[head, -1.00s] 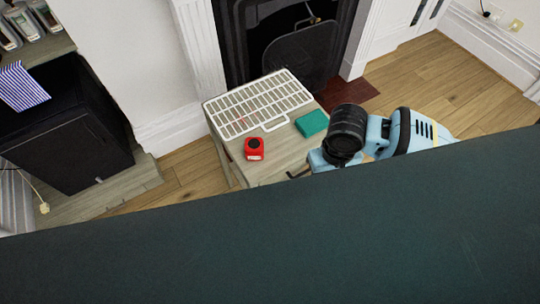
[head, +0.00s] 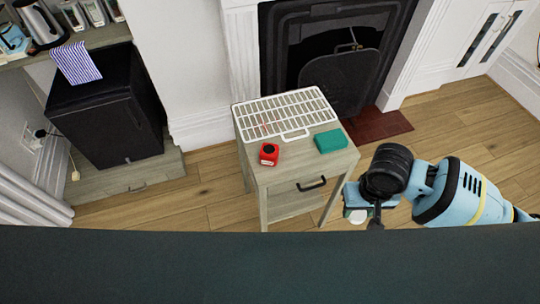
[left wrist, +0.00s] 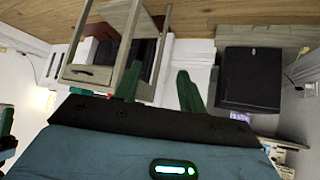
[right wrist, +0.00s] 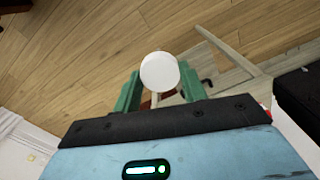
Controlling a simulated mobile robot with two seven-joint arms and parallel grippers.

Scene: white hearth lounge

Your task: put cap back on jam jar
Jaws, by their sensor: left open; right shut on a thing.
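A round white cap (right wrist: 160,71) is between the green fingers of my right gripper (right wrist: 160,88), which is shut on it. In the head view the right gripper (head: 362,210) is beside the small table's front right corner, with an edge of the white cap (head: 356,215) showing below it. My left gripper (left wrist: 158,82) is open and empty in the left wrist view, and is out of sight in the head view.
A fireplace (head: 330,70) stands behind. A black cabinet (head: 108,115) is at left. A dark surface (head: 250,265) fills the foreground.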

